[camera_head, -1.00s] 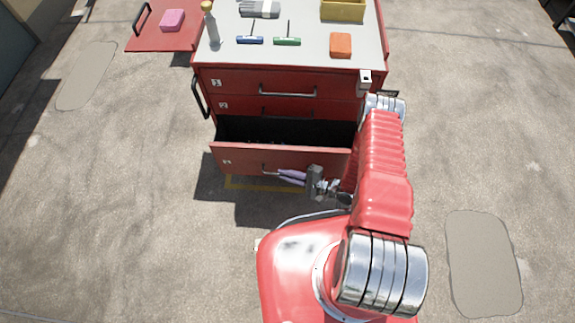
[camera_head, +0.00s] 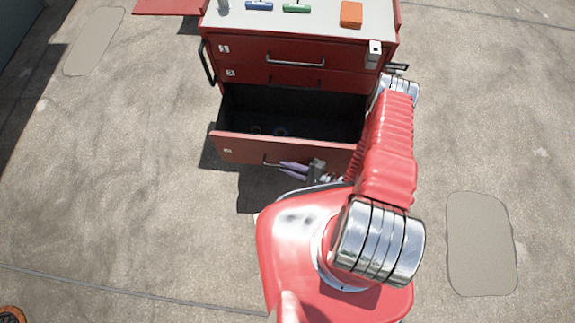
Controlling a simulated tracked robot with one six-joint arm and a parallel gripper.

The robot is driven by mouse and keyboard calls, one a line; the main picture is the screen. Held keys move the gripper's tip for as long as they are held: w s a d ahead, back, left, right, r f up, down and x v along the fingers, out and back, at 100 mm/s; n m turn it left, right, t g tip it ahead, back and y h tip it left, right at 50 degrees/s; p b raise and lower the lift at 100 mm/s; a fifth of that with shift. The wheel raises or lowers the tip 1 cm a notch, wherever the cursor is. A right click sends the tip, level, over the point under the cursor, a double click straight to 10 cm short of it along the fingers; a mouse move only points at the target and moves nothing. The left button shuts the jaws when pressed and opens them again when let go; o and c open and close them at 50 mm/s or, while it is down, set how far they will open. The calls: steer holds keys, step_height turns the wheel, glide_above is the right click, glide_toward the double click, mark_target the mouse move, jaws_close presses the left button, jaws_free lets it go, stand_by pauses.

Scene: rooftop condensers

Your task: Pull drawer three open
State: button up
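The red cabinet (camera_head: 300,50) stands ahead with drawer one (camera_head: 250,49) and drawer two (camera_head: 250,76) shut. Drawer three (camera_head: 240,150), the lowest one in view, is pulled well out. Its dark inside shows, with a few small items (camera_head: 270,131) on the floor of it. Its handle (camera_head: 267,158) shows only at the left end; my gripper hides the rest. My gripper (camera_head: 287,170) is at the front of drawer three, its purple fingers close together on the handle. My arm covers the drawer's right end.
A blue-handled tool (camera_head: 259,5), a green-handled tool (camera_head: 296,7) and an orange block (camera_head: 351,14) lie on the cabinet top. A red side shelf (camera_head: 168,6) sticks out at the left. The concrete floor on both sides is clear.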

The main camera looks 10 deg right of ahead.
steer(key=o, duration=0.4)
steer(key=shift+v, duration=6.9)
steer(key=shift+f, duration=0.15)
